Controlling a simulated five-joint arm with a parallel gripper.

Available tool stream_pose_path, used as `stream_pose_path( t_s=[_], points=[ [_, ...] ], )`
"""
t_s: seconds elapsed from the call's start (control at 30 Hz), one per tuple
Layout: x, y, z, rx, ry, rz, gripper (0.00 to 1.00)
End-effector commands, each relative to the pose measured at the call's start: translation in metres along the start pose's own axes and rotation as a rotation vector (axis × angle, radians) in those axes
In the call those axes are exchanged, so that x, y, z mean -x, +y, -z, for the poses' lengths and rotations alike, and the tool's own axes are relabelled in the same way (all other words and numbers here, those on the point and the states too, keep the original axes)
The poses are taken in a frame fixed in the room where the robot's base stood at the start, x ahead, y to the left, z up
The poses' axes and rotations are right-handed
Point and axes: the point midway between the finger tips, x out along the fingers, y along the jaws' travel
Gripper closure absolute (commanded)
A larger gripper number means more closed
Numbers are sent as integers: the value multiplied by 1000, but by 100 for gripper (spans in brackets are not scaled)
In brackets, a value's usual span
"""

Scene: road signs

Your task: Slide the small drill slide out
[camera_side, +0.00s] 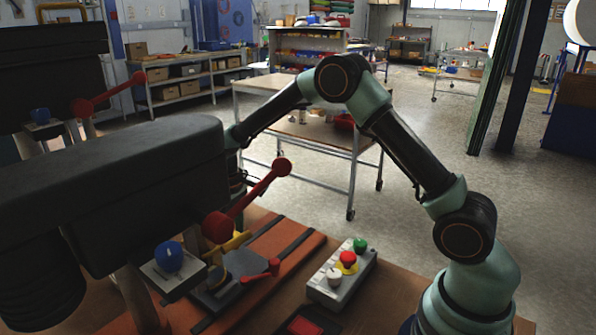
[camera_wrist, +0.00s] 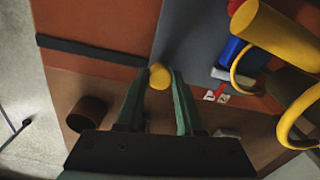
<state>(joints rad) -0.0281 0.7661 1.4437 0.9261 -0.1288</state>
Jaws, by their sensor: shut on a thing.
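In the wrist view, my gripper (camera_wrist: 159,80) has its two green fingers on either side of a round yellow knob (camera_wrist: 159,75) and is shut on it. The knob sits at the edge of a flat grey plate (camera_wrist: 193,38), which looks like the drill slide. In the side view, a dark slide assembly (camera_side: 222,292) with a red lever (camera_side: 262,270) lies on the orange base below the black drill head (camera_side: 130,185). A yellow part (camera_side: 236,242) shows behind it. My gripper's tips are hidden there behind the drill head and its red handle.
A red ball-ended handle (camera_side: 250,198) and a blue knob (camera_side: 169,257) stand close to the slide. A grey button box (camera_side: 342,278) with green, red and white buttons sits to the right. In the wrist view, a thick yellow cylinder (camera_wrist: 275,30) and yellow loops crowd the right side.

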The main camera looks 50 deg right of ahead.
Motion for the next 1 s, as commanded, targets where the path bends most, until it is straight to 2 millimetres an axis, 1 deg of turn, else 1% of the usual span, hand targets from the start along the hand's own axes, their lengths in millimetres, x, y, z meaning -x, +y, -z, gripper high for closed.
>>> stream_pose_path(
  t_s=[0.73, 0.87, 1.0],
  points=[
    [1, 0, -1, 3, -2, 0, 100],
    [1, 9, -2, 1, -2, 0, 100],
    [1, 30, -5, -3, 0, 0, 100]
  ],
)
